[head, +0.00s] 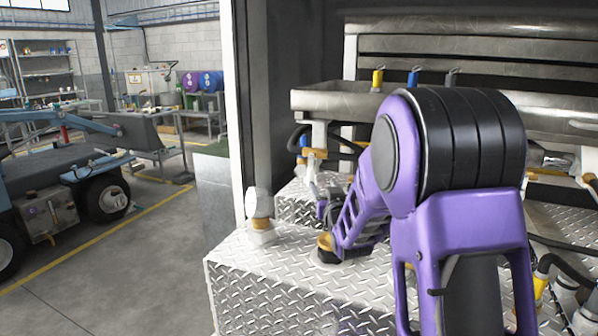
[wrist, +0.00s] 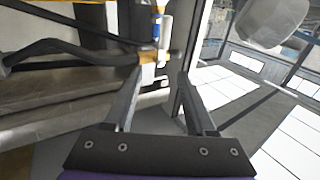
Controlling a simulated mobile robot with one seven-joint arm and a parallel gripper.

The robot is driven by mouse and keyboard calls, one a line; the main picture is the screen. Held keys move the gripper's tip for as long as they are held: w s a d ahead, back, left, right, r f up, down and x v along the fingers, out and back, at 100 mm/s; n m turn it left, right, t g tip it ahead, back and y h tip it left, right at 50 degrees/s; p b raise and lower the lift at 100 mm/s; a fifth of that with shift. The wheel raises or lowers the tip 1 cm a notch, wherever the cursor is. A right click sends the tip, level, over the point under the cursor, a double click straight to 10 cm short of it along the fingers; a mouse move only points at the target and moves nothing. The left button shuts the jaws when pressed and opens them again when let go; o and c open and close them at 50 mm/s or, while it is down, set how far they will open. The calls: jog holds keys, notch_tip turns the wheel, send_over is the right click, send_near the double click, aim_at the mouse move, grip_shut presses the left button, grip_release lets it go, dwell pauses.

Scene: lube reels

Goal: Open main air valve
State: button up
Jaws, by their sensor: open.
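My gripper (wrist: 161,73) is open, with its two dark fingers apart and nothing held between them. A brass fitting (wrist: 148,58) with a blue and white upright part (wrist: 156,28) shows just beyond the fingertips in the wrist view, nearer the left finger. I cannot tell whether a finger touches it. It may be the main air valve; no label is readable. In the head view a similar brass fitting (head: 314,154) sits below the metal tray, left of my purple arm. The arm hides much of the area behind it, and the fingertips are not clear there.
Black hoses (wrist: 75,48) run to the fitting from the left. A metal tray (head: 330,103) stands above it. A diamond-plate box (head: 265,285) carries a white rounded cap (head: 259,203). A white door post (head: 239,110) is at left, with open workshop floor beyond.

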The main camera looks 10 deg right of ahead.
aim_at(309, 171)
jog(key=shift+y, duration=0.3)
jog(key=w, duration=0.5)
jog(key=w+a+f, duration=0.1)
jog(key=w, duration=0.5)
jog(key=w+f, duration=0.1)
jog(key=w, duration=0.5)
jog(key=shift+w+a+f, duration=0.1)
jog(key=shift+w+a, duration=0.1)
jog(key=shift+w, duration=0.05)
grip_shut()
dwell(0.7)
